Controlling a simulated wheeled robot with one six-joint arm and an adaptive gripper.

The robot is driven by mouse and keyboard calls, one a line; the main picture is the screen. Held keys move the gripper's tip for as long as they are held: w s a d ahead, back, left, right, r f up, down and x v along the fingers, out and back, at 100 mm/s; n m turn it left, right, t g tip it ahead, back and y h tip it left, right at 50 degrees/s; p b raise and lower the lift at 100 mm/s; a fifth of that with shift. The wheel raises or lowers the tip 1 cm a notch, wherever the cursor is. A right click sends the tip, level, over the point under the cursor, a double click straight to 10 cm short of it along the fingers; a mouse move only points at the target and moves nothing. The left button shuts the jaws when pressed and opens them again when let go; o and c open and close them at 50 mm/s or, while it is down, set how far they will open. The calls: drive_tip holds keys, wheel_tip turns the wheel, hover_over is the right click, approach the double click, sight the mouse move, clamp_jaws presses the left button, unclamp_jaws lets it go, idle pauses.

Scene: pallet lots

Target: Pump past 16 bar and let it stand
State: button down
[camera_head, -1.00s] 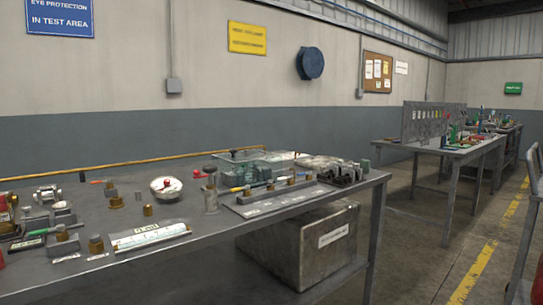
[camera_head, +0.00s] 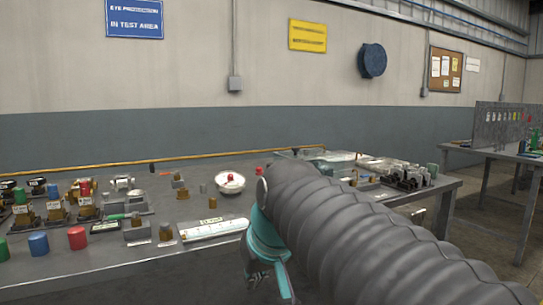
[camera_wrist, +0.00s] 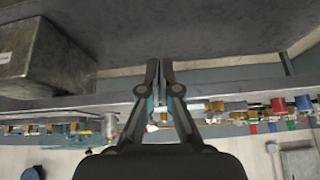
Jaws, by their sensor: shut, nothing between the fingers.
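My gripper (camera_wrist: 160,68) is shut and empty in the wrist view, its two dark fingers together. In the head view its teal linkage (camera_head: 266,236) is in front of the bench (camera_head: 70,275). A round white piece with a red centre (camera_head: 230,184), perhaps a gauge, sits on the bench beyond my gripper. Its reading is too small to make out. A grey upright cylinder (camera_wrist: 109,126) shows on the bench in the wrist view, left of my fingers; my arm seems to hide it in the head view. I cannot tell which part is the pump.
Several valves and fittings with coloured caps, including a red one (camera_head: 77,238), crowd the bench's left side. A grey box (camera_wrist: 40,62) shows in the wrist view. A second bench (camera_head: 480,160) stands at right.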

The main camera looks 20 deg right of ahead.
drive_tip(key=w+d+r+t, duration=0.1)
drive_tip(key=w+d+r, duration=0.5)
drive_tip(key=r, duration=0.2)
drive_tip(key=w+d+r+t, duration=0.1)
drive_tip(key=w+d+r, duration=0.5)
drive_tip(key=r, duration=0.3)
drive_tip(key=w+d+r+n, duration=0.1)
drive_tip(key=w+d+r, duration=0.4)
drive_tip(key=w+r, duration=0.2)
drive_tip(key=shift+w+d+r+t, duration=0.3)
drive_tip(key=shift+d+r+t, duration=0.1)
drive_tip(key=shift+r, duration=0.5)
drive_tip(key=x, duration=1)
drive_tip(key=shift+a, duration=0.15)
wheel_tip(320, 180, down, 3)
drive_tip(key=shift+r+b, duration=0.2)
drive_tip(key=shift+b, duration=0.5)
drive_tip(key=shift+f, duration=0.7)
